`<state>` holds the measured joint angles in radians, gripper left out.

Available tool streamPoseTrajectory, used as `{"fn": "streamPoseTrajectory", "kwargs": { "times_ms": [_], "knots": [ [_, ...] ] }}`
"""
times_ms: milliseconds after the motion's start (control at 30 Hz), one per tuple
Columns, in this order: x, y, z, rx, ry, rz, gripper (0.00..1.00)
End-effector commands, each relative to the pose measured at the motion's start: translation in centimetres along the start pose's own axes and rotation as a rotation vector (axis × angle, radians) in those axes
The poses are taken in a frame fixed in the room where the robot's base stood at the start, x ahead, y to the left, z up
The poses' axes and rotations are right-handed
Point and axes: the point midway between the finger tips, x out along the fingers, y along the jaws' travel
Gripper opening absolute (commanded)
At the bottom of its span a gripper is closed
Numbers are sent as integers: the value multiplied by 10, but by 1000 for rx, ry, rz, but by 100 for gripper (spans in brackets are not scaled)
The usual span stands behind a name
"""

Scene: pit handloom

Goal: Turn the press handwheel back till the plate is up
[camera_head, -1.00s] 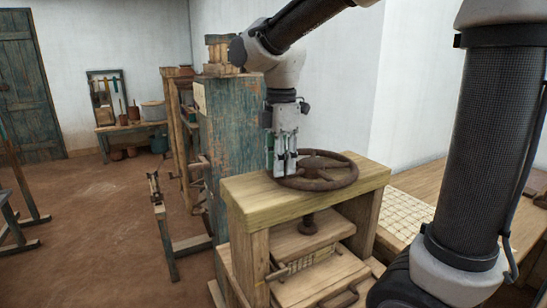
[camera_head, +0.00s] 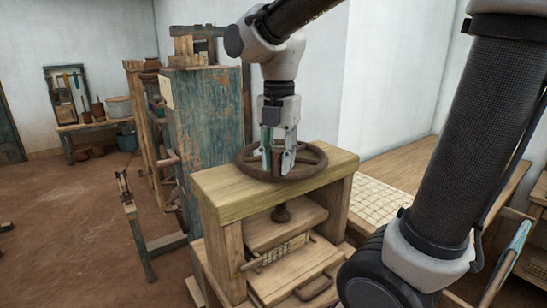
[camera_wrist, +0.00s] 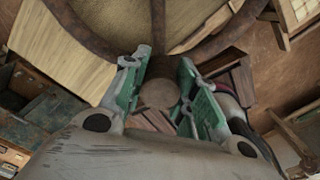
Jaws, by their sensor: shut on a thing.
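The press handwheel (camera_head: 318,168) is a dark brown spoked wheel lying flat above the press's top beam. My gripper (camera_head: 278,170) points down at the near side of the wheel. In the wrist view, its green-padded fingers (camera_wrist: 163,92) are shut on a brown round part of the handwheel (camera_wrist: 160,93), with spokes and rim beyond it. Below the beam, a dark screw (camera_head: 281,213) runs down to the wooden press plate (camera_head: 272,235). The plate is above a pale patterned bundle on the press bed; whether they touch is unclear.
The top beam (camera_head: 225,198) rests on wooden posts. A weathered blue-green cabinet (camera_head: 205,125) stands close to the left, a table (camera_head: 440,160) to the right behind. A bench with pots (camera_head: 95,125) is far left. Open floor (camera_head: 60,200) lies at left.

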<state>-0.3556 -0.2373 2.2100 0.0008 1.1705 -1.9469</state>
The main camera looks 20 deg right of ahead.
Motion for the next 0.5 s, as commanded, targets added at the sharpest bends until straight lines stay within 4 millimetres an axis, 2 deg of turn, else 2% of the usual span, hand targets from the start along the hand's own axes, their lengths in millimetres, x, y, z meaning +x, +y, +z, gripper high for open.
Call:
{"fn": "streamPoseTrajectory", "kwargs": {
  "times_ms": [433,467,500],
  "knots": [
    [-2,0,2,-11,-6,3,0],
    [-2,0,2,-11,-6,3,30],
    [-2,0,2,-11,-6,3,38]
  ]
}}
